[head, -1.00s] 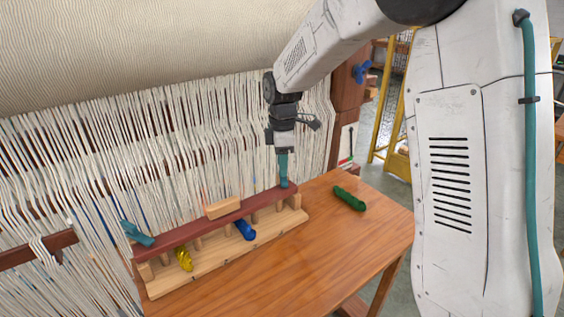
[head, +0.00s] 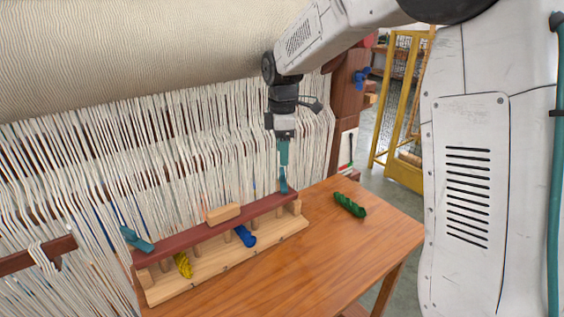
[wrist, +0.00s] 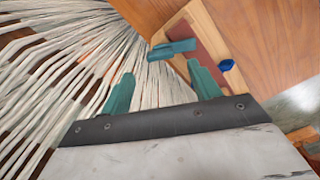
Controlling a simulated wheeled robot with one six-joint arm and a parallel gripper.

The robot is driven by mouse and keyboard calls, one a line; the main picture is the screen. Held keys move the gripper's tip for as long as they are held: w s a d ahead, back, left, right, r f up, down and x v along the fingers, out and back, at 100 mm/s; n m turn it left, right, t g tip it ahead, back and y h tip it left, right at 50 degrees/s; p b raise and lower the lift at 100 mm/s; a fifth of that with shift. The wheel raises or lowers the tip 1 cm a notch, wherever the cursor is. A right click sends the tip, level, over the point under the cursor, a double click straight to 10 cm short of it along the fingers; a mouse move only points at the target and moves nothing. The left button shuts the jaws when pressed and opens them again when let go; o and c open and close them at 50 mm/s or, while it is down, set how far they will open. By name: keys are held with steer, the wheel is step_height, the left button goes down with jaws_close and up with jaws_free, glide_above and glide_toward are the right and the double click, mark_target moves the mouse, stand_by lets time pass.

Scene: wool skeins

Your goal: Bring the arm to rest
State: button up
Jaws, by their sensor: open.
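My gripper (head: 283,163) points down above the right end of the wooden rack (head: 215,265). In the wrist view its two teal fingers (wrist: 163,88) are spread, with nothing held between them. A teal clip (head: 283,183) is at the right end of the rack's dark red bar (head: 200,233), just below the fingertips. A teal clip also shows beyond the fingers in the wrist view (wrist: 172,48). Another teal clip (head: 136,240) is at the bar's left end. My arm reaches in from the upper right.
A yellow skein (head: 183,265) and a blue skein (head: 245,236) lie in the rack under the bar. A green skein (head: 349,205) lies on the wooden table (head: 330,250). Loom threads (head: 200,140) hang close behind the rack. The table's front right is clear.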

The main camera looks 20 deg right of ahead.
steer(key=shift+r, duration=0.9)
steer(key=shift+s+f+m, duration=0.1)
steer(key=shift+s+m, duration=0.05)
steer(key=shift+m, duration=0.55)
steer(key=s+d+r+m+t, duration=0.1)
steer(key=s+m, duration=1.2)
steer(key=s, duration=2.2)
steer(key=shift+s+d+r+m, duration=0.25)
steer(key=shift+d+r+m, duration=0.15)
steer(key=shift+d+r, duration=0.25)
steer(key=shift+f, duration=0.1)
